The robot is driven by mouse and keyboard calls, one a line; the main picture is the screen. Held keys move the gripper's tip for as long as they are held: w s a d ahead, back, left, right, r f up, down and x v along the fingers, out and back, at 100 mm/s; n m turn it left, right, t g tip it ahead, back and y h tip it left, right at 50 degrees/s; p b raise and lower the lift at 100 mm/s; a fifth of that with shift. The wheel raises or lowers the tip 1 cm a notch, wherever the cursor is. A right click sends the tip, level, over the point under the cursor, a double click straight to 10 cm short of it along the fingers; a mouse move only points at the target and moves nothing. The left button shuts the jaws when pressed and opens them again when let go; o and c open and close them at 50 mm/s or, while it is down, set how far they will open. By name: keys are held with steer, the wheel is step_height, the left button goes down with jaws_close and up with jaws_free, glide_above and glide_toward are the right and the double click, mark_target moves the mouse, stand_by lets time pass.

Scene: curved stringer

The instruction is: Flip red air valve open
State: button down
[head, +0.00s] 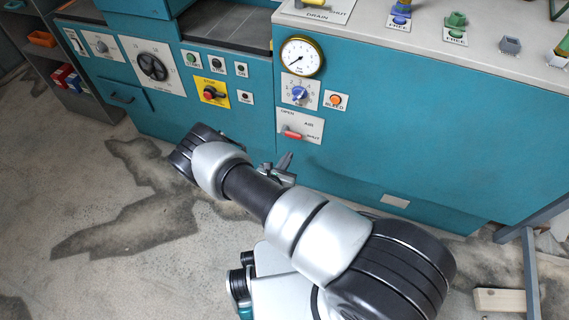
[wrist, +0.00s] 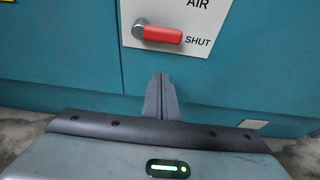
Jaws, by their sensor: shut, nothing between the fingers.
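The red air valve handle (head: 292,134) is on a white plate (head: 312,126) marked OPEN, AIR and SHUT, on the front of the teal machine. In the wrist view the red handle (wrist: 158,34) lies nearly level, its free end pointing right toward the word SHUT. Its left end sits on a small grey pivot. My gripper (wrist: 161,78) is shut and empty, its fingertips just below the plate and apart from the handle in the picture. In the head view my gripper (head: 286,160) is small and partly hidden by my arm.
A pressure gauge (head: 301,57), a blue knob (head: 299,92) and an orange BLEED button (head: 335,100) sit above the valve. A yellow emergency-stop plate (head: 211,92) is to the left. The teal panel right of the valve is clear. A grey-blue stand leg (head: 531,270) is at far right.

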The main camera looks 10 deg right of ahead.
mark_target(292, 133)
steer(key=w, duration=0.1)
steer(key=w+d+r, duration=0.1)
steer(key=w+d+r+b, duration=0.1)
steer(key=w, duration=0.1)
steer(key=shift+d+r, duration=0.1)
steer(key=shift+r, duration=0.15)
